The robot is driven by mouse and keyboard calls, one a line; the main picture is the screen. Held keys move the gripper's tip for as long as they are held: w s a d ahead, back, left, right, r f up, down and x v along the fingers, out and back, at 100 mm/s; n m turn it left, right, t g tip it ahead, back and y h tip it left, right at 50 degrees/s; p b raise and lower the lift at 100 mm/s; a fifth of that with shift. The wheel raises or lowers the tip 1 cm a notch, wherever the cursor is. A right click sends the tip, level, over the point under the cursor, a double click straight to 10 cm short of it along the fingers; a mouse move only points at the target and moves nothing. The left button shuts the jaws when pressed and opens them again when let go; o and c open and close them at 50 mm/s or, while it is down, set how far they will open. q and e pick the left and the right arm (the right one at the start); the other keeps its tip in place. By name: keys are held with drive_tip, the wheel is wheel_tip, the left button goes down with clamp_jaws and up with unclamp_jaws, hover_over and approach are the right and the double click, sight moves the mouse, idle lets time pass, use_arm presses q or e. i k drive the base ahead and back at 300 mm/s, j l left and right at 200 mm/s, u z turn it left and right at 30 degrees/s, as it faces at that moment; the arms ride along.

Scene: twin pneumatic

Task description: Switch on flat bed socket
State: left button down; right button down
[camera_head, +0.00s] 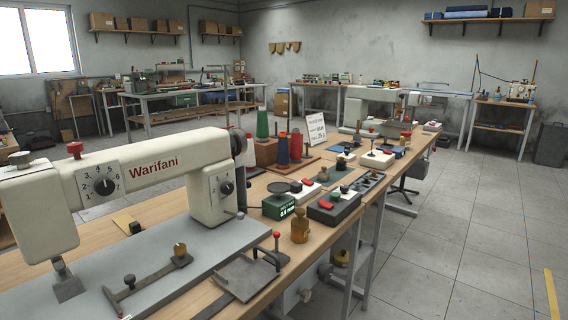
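A large cream sewing machine (150,172) marked "Warifani" stands on a flat grey bed (190,258) at the left front of the long wooden table. On the table right of it are a dark box (333,212) with a red part (326,205) on top, a green box (279,206) with a dark round top, and a pale box (302,191) with a red part on it. I cannot tell which of these, if any, is the flat bed socket, nor any switch's position. Neither of my grippers is in view.
Thread cones (282,149) and a white sign (316,128) stand farther back on the table. A brass-coloured knobbed piece (299,226) and a red-knobbed lever (275,248) are near its front edge. A stool (403,192) stands by the table.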

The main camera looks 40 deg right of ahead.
sight(304, 180)
drive_tip(key=i+l, duration=0.1)
drive_tip(key=l, duration=0.7)
drive_tip(key=i+l+u, duration=0.1)
drive_tip(key=l, duration=0.7)
drive_tip(key=i+l+u, duration=0.1)
drive_tip(key=l, duration=0.7)
